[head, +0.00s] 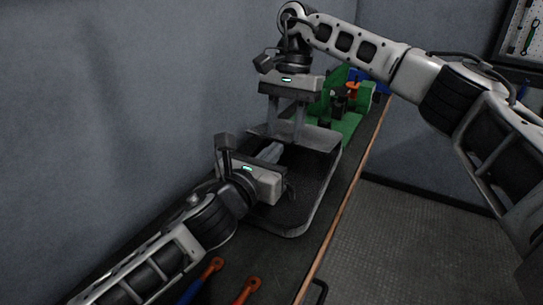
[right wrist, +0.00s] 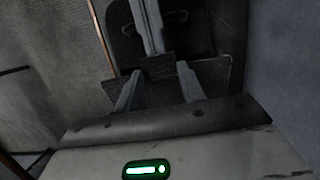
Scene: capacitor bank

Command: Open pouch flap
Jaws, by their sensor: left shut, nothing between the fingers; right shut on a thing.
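The left gripper's body hides part of the pouch.
A green holder (head: 346,125) with dark and orange parts stands just behind the pouch. A blue-handled tool (head: 195,288) and an orange-ended tool (head: 247,290) lie at the front of the bench (head: 275,268). A wall is close on the left; the floor is right of the bench edge.

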